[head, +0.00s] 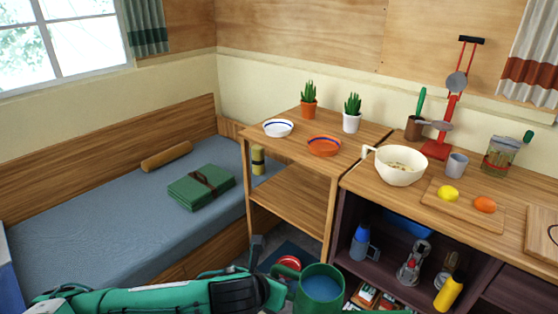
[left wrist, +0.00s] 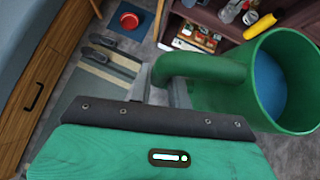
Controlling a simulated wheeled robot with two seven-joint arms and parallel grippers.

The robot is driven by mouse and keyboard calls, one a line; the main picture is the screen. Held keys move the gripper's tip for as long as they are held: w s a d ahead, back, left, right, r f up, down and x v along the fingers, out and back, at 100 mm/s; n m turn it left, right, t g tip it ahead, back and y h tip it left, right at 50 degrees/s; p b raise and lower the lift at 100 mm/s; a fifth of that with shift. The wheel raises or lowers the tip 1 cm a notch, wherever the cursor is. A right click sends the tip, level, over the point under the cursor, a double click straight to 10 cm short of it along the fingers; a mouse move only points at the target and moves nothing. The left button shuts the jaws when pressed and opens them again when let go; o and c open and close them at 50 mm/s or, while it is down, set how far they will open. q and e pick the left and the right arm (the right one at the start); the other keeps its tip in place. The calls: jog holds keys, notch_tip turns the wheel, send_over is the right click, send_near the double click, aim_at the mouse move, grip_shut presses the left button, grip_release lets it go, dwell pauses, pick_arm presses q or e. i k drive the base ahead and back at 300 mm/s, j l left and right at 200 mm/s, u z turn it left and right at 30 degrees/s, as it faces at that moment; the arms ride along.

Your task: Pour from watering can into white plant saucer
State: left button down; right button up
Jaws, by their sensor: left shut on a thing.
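The green watering can (head: 300,296) is at the bottom of the head view, low in front of the shelf unit, with blue water inside. It also shows at the right of the left wrist view (left wrist: 215,92). My left gripper (left wrist: 165,82) is shut on its handle. The can looks roughly upright; I cannot make out a spout. The white plant saucer (head: 278,133) with a blue rim sits on the wooden shelf top, beyond and above the can, well apart from it. My right gripper is in neither view.
A terracotta saucer (head: 323,147) lies right of the white one; two potted plants (head: 309,109) (head: 352,123) stand behind. A cream bowl (head: 401,178) stands on the counter (head: 428,208) to the right. A bed (head: 110,225) fills the left.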

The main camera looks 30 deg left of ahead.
aim_at(277, 128)
jog(key=i+j+z, duration=0.25)
jog(key=i+j, duration=0.15)
jog(key=j, duration=0.2)
jog(key=i+j+z, duration=0.1)
jog(key=j, duration=0.25)
jog(key=i+j+z, duration=0.1)
jog(key=j, duration=0.25)
jog(key=i+j+z, duration=0.25)
jog(key=i+j, duration=0.15)
jog(key=j, duration=0.35)
